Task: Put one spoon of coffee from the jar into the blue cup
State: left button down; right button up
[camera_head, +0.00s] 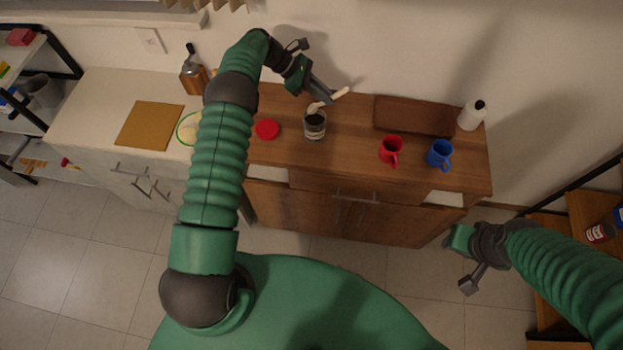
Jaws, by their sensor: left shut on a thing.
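My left gripper (326,97) is shut on a pale spoon (341,93), just above and behind the glass jar. One end of the spoon sticks out to the right of the fingers, and the other end is over or at the jar's rim. I cannot tell whether that end is inside. The jar (315,127) stands open on the wooden cabinet, with dark contents. The blue cup (439,155) stands upright near the cabinet's right end. My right gripper (454,239) is low at the right, in front of the cabinet and away from the objects. Its fingers are not clear.
A red lid (267,129) lies left of the jar. A red cup (391,150) stands between the jar and the blue cup. A brown board (414,115) and a white bottle (471,115) are at the back. A grinder (193,77) stands at the left.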

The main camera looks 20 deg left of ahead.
aim_at(317, 105)
pick_arm(q)
jog(key=shift+f, duration=0.1)
jog(key=shift+d, duration=0.1)
jog(key=shift+b, duration=0.3)
jog(key=shift+s+a, duration=0.15)
jog(key=shift+a, duration=0.15)
dwell(0.4)
jog(key=shift+f+b, duration=2.55)
jog(key=shift+f, duration=0.65)
jog(key=shift+r, duration=0.1)
